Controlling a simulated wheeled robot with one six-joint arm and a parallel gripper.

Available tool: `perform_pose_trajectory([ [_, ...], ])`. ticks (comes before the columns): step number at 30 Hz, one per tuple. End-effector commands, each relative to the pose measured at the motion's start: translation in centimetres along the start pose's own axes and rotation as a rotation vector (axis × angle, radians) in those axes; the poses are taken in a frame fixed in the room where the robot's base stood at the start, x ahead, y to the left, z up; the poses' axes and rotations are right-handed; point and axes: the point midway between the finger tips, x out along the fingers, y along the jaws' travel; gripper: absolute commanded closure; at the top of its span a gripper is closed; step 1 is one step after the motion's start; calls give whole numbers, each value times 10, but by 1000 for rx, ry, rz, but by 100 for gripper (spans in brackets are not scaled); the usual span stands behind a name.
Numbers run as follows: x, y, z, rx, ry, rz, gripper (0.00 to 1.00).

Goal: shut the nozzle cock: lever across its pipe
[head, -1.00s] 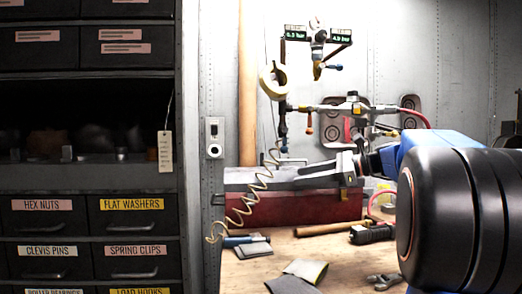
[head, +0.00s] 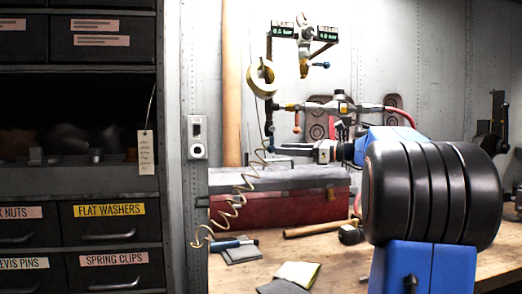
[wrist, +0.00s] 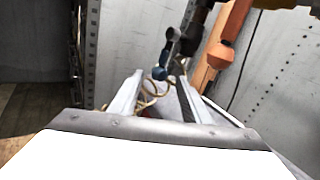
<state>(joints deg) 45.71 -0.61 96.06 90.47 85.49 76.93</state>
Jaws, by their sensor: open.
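The dark nozzle pipe (head: 270,118) hangs down at the left end of the brass and steel pipework (head: 342,106). In the wrist view the pipe (wrist: 192,38) comes down from the top, with a blue-ended lever (wrist: 164,72) at its lower end. The lever seems to point down, roughly along the pipe; its exact angle is hard to tell. My gripper (head: 282,149) is open and reaches left, just below the pipework. In the wrist view the lever end shows just beyond and between my fingertips (wrist: 158,88), with no clear contact. In the head view the lever is mostly hidden.
An orange lever (head: 297,122) hangs right of the nozzle pipe, and a blue lever (head: 320,65) sits higher. A tape roll (head: 250,82) and coiled hose (head: 232,212) hang at left. A red toolbox (head: 270,208) stands below on the bench.

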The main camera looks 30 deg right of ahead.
Motion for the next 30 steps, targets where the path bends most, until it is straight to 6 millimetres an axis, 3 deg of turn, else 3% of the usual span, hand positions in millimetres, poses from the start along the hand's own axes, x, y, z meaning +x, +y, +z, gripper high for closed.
perform_pose_trajectory([
  [15, 79, 1, 0, 0, 0, 2, 57],
  [21, 94, 0, 0, 0, 1, 1, 57],
  [30, 97, 0, 0, 0, 1, 0, 57],
])
